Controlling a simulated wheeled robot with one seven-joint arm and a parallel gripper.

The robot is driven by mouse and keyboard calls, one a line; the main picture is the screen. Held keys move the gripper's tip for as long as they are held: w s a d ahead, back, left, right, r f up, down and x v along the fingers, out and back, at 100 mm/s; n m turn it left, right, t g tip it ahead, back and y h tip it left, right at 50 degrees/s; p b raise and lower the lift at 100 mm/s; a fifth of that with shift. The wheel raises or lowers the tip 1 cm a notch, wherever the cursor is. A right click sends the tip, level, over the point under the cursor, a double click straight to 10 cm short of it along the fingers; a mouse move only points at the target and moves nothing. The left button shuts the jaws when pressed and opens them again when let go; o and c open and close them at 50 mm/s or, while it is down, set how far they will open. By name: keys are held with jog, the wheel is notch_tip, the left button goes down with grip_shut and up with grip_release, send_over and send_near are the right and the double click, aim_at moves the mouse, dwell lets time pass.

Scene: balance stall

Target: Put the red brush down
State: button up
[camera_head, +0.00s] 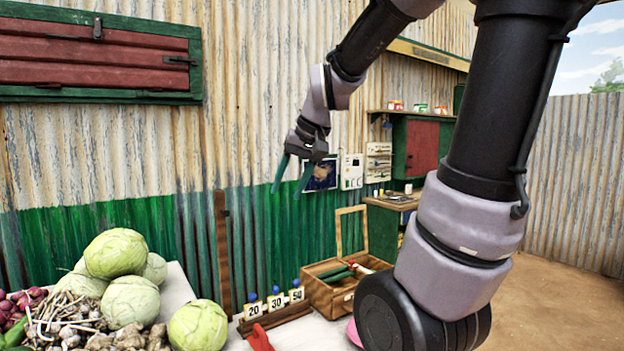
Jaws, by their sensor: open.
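My gripper (289,190) is raised in front of the green-painted lower wall. Its two teal fingers point down, apart, with nothing between them. Below it stands an open wooden box (321,298) with its framed lid up. A green item (336,272) lies in the box, and a small red piece (358,267) shows at its right side. A separate red object (260,338) lies on the white table top at the bottom edge, cut off by the frame. I cannot tell for certain which red thing is the brush.
A wooden stand with number cards 20, 30 and 50 (276,305) is left of the box. Cabbages (116,253), garlic (70,325) and red onions (18,303) fill the table's left side. A pink item (353,332) is partly hidden by my arm.

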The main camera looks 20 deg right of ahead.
jog(key=s+d+r+m+t, duration=0.1)
jog(key=s+r+t, duration=0.1)
jog(key=s, duration=0.8)
jog(key=shift+r+m+h, duration=0.3)
jog(key=shift+r+m, duration=0.1)
jog(key=shift+r, duration=0.05)
jog(key=shift+d, duration=0.1)
dwell(0.4)
